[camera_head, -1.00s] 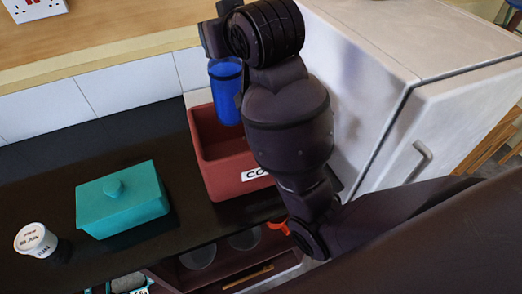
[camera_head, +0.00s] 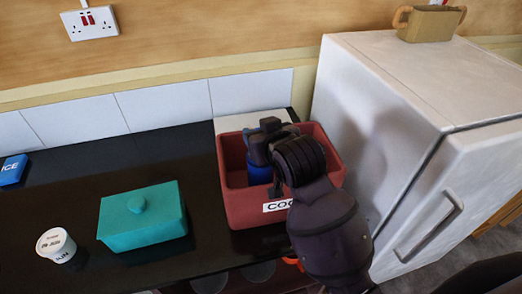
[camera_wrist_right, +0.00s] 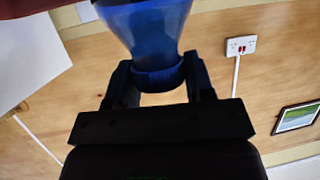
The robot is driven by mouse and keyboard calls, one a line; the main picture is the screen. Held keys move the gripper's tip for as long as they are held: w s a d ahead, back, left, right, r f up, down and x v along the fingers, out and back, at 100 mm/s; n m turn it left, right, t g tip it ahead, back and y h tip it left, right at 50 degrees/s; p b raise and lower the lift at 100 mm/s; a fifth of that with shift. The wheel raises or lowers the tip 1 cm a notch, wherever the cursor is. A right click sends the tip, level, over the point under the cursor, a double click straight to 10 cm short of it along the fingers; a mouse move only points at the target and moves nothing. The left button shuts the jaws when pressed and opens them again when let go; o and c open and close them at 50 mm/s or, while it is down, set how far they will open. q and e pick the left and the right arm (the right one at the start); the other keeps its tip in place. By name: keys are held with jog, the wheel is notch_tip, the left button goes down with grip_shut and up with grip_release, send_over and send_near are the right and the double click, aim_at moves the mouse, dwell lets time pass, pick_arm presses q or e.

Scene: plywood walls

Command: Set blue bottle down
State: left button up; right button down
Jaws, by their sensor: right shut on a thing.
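The blue bottle (camera_head: 259,172) is inside the red bin (camera_head: 233,199), mostly hidden behind the bin's front wall and my right gripper (camera_head: 262,143). In the right wrist view my right gripper (camera_wrist_right: 158,80) is shut on the narrow part of the blue bottle (camera_wrist_right: 150,28), with a finger on each side. I cannot tell whether the bottle's base touches the bin floor. The bin carries a white label, partly covered by my right arm. My left gripper is not in view.
A teal lidded box (camera_head: 142,222) and a white labelled tub (camera_head: 56,245) stand left of the bin on the black counter (camera_head: 90,175). A blue object (camera_head: 12,169) lies at the far left. A white fridge (camera_head: 375,110) stands close on the bin's right.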

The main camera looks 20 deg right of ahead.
jog(key=shift+f, duration=2.65)
jog(key=shift+c, duration=2.4)
grip_release()
jog(key=v, duration=1.2)
jog(key=shift+d+f, duration=0.1)
